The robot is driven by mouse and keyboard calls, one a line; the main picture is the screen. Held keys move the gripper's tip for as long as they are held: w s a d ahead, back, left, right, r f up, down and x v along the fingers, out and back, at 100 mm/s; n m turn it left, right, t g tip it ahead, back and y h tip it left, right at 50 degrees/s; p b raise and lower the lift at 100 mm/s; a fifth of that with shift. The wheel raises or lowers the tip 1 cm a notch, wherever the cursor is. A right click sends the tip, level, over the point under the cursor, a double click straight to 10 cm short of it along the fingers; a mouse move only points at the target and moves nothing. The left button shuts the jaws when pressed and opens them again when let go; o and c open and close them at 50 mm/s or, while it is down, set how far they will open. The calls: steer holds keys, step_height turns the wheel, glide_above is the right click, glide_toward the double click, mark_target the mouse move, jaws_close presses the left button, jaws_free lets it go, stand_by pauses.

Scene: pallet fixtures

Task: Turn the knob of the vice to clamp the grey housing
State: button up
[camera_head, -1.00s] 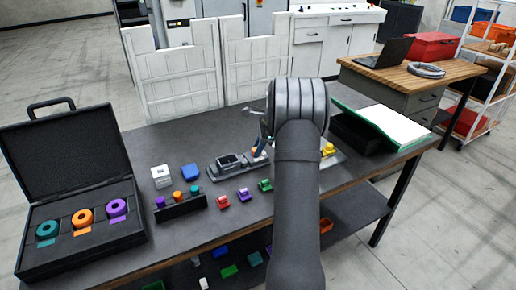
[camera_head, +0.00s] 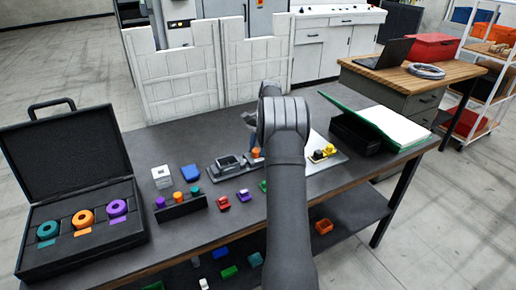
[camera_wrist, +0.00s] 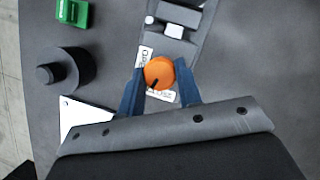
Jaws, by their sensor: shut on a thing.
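The vice (camera_head: 216,176) stands on the dark table, left of my arm, with the grey housing (camera_head: 228,162) at its left part. Its orange knob (camera_head: 256,153) is at the right end. In the wrist view the orange knob (camera_wrist: 158,71) lies between the blue fingers of my gripper (camera_wrist: 160,80), which is shut on it. A dark line on the knob points to the lower left. Lettered labels lie beside the knob, one reading like OPEN. In the head view my arm hides most of the gripper.
A rack with coloured knobs (camera_head: 182,204) and small coloured blocks (camera_head: 243,196) stand in front of the vice. An open black case (camera_head: 75,230) is at left. A plate with yellow parts (camera_head: 322,153) and a black bin (camera_head: 352,135) are right of my arm.

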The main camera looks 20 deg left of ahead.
steer(key=shift+a+n+h, duration=0.1)
steer(key=shift+n+h, duration=0.4)
steer(key=shift+n, duration=1.1)
steer(key=o, duration=1)
steer(key=shift+c, duration=0.2)
steer(key=shift+r, duration=0.1)
steer(key=v, duration=0.7)
steer(key=shift+r, duration=0.1)
